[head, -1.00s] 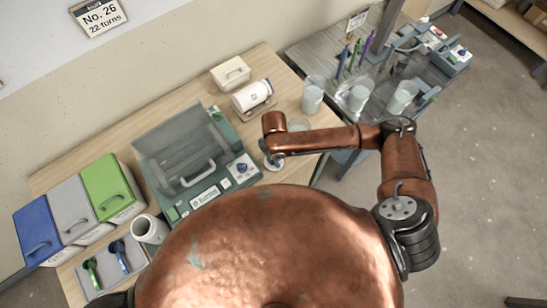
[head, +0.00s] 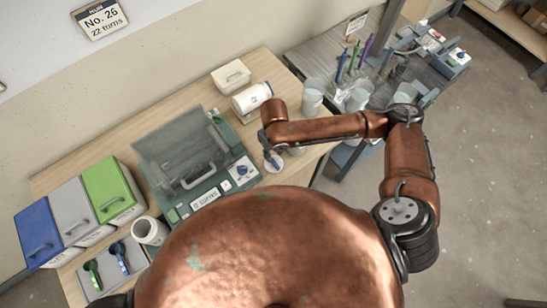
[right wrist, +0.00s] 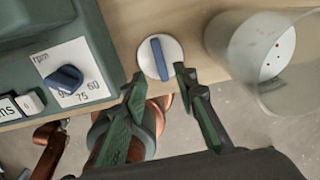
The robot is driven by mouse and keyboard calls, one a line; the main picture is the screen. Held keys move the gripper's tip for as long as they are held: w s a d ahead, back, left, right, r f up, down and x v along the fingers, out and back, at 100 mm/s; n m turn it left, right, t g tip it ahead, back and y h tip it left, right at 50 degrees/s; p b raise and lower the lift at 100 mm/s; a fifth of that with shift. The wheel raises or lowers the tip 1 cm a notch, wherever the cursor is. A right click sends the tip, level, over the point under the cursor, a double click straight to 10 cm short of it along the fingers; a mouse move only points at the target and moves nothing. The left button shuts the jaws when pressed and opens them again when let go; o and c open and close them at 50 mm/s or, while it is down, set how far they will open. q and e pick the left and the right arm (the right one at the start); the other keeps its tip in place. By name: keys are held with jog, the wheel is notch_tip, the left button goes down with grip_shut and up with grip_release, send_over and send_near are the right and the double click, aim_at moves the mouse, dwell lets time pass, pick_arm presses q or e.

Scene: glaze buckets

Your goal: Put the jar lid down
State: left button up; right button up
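The jar lid (right wrist: 144,62) is a round white disc with a blue bar handle. In the right wrist view it appears to lie flat on the wooden table, close to the front edge. My right gripper (right wrist: 159,73) is open, with its two dark green fingertips on either side of the handle and a gap to it on both sides. In the head view the right gripper is small and mostly hidden under my copper arm. The white jar (head: 252,97) lies on its side at the back of the table. My left gripper is not in view.
The green machine (head: 205,197) with a clear cover and rpm knob (right wrist: 65,79) stands left of the lid. A clear cup (right wrist: 238,60) with pale contents and red specks stands close on its right. A white box (head: 231,75) and coloured bins (head: 108,188) stand farther off.

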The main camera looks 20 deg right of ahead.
notch_tip(320, 180, up, 5)
dwell(0.7)
